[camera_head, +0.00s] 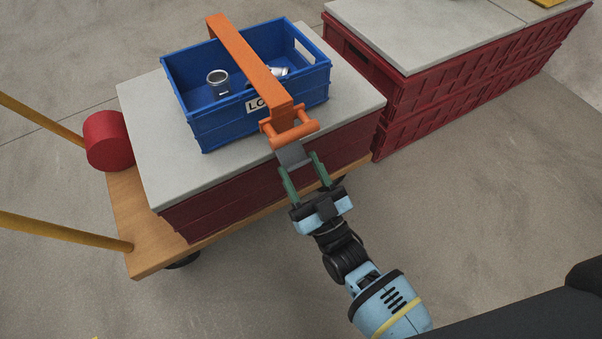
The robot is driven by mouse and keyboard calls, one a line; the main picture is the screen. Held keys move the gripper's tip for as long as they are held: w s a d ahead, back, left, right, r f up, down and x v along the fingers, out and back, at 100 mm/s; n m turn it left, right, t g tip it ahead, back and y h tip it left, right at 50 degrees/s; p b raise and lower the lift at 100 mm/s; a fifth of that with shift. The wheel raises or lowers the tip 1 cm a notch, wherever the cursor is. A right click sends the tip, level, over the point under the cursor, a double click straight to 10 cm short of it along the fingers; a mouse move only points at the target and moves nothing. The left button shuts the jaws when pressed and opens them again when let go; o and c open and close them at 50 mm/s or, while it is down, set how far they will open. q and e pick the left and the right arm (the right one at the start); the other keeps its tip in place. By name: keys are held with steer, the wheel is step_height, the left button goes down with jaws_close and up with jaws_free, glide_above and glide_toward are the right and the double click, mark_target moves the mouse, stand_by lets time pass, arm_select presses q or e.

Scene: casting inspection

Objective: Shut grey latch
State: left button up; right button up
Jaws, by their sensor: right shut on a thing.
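The grey latch (293,155) hangs at the front end of an orange bar (245,58), below its orange cross-piece. The bar lies across the top of a blue crate (210,129). My right gripper (305,172) comes up from below, and its green fingers lie on either side of the latch, shut on it. The exact contact between fingers and latch is too small to see. My left gripper is not in view.
The blue crate holds a few metal parts (217,79) and stands on a grey slab (165,165) over red crates on a wooden cart (125,239). Yellow handles and a red cylinder (107,140) are at left. More red crates (400,112) stand at right. The floor in front is clear.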

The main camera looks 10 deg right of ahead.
steer(key=shift+w+f+t+y+b, duration=0.1)
steer(key=shift+f+t+y+b, duration=0.45)
steer(key=shift+b, duration=0.85)
steer(key=shift+r+h, duration=0.1)
steer(key=shift+h, duration=0.15)
steer(key=o, duration=1)
steer(key=shift+p+v, duration=0.7)
steer(key=shift+v, duration=3.2)
steer(key=shift+w, duration=0.1)
